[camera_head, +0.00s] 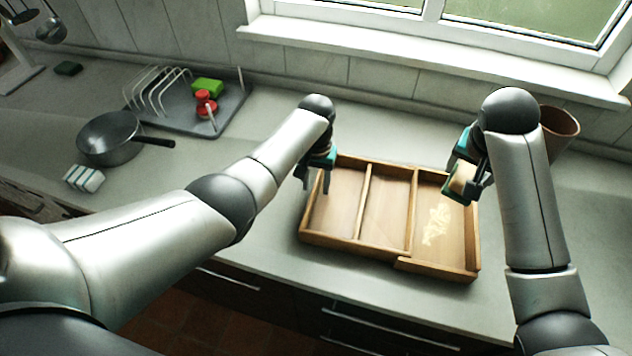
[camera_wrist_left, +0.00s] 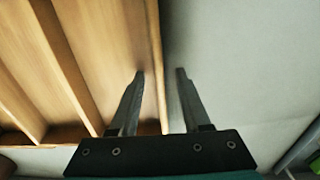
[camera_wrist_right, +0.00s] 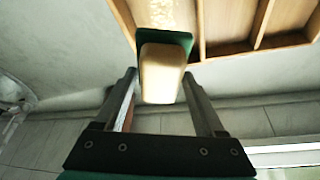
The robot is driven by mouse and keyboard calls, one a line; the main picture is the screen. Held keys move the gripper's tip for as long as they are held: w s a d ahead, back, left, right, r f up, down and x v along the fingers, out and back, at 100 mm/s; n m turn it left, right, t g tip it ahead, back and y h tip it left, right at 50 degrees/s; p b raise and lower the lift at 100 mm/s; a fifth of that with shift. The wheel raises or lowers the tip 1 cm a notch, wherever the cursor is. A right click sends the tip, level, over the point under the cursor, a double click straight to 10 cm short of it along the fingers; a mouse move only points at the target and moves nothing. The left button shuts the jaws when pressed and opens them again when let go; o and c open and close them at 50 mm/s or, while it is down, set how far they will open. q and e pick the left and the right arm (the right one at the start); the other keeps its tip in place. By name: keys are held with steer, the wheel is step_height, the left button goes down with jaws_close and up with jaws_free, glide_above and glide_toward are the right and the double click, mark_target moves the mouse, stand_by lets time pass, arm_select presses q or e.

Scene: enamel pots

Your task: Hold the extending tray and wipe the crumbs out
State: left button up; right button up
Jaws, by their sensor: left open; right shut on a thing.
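The wooden extending tray (camera_head: 345,244) lies on the counter and has three compartments; its right section sticks out a little toward me. Pale crumbs (camera_head: 437,222) lie in the right compartment and show at the top of the right wrist view (camera_wrist_right: 166,12). My left gripper (camera_head: 316,188) is open at the tray's left wall. In the left wrist view that wall (camera_wrist_left: 153,45) runs between the fingers, with a gap on the right side. My right gripper (camera_wrist_right: 158,76) is shut on a wiper with a tan block and green pad (camera_head: 463,179), above the right compartment's far part.
A brown pot (camera_head: 560,130) stands behind my right arm. Counter in front of the tray is clear.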

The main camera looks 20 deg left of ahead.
arm_select(q)
jaws_close()
stand_by(0.3)
stand_by(1.1)
